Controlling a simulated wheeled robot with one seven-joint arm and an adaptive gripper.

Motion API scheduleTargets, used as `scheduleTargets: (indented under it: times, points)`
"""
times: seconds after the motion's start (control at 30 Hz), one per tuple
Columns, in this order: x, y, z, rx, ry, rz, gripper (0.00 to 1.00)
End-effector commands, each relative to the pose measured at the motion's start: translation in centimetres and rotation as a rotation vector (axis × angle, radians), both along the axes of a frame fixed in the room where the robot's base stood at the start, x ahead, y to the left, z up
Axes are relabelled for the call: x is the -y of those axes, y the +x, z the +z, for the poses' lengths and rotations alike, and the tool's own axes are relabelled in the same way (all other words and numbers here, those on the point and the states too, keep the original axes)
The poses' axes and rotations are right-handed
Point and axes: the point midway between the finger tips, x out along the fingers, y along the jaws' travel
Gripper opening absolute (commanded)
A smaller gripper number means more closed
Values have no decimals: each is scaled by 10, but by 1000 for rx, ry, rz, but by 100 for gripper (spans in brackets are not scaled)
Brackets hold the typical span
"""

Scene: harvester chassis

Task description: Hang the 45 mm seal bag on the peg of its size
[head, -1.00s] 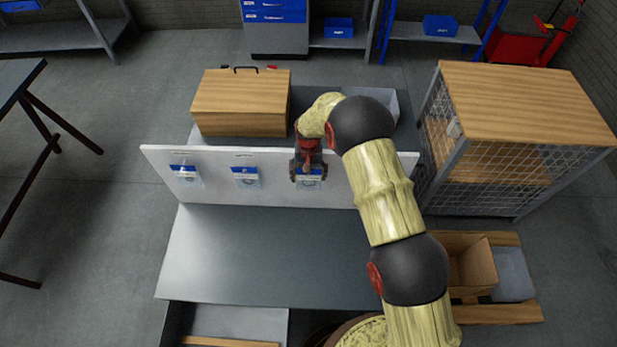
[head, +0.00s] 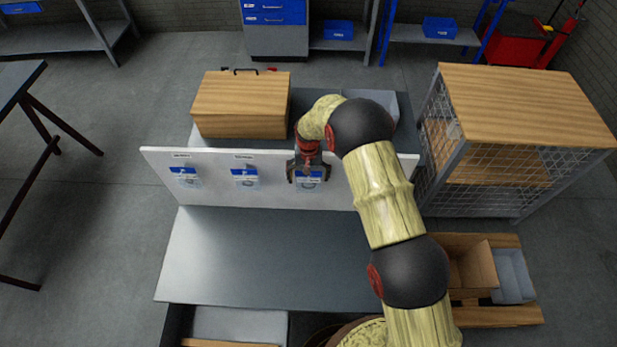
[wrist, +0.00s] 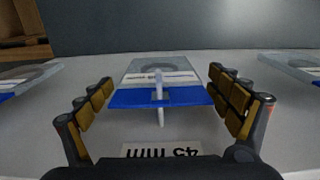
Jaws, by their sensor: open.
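A clear seal bag with a blue header (wrist: 160,97) hangs at the rightmost visible place on the white peg board (head: 225,190). In the head view this bag (head: 309,187) is just below my gripper (head: 309,176). A pale peg (wrist: 160,84) shows at the middle of the header and appears to pass through it. A label reading 45 mm (wrist: 160,150) is on the board by this peg. My gripper (wrist: 162,88) is open, one finger on each side of the bag with a gap to both. The bag's own size print is unreadable.
Two similar blue-header bags (head: 185,177), (head: 245,178) hang to the left. A wooden box (head: 240,105) and a grey bin (head: 385,100) stand behind the board. The grey bench top (head: 265,255) in front is clear. A mesh cage (head: 490,165) stands at right.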

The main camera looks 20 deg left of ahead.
Motion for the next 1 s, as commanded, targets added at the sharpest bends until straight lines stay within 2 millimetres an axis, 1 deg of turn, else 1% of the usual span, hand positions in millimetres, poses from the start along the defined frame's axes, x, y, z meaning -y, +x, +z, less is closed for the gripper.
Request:
scheduleTargets:
  times: [0.33, 0.47, 0.57, 0.8, 1.0]
  points:
    - [0, 0, 0, 0, 0, 0, 96]
    - [0, 0, 6, 1, 0, 0, 96]
    - [-1, 1, 20, 4, 2, 0, 96]
    - [-1, 1, 68, 4, 2, 0, 96]
    - [0, 1, 102, 1, 0, 0, 96]
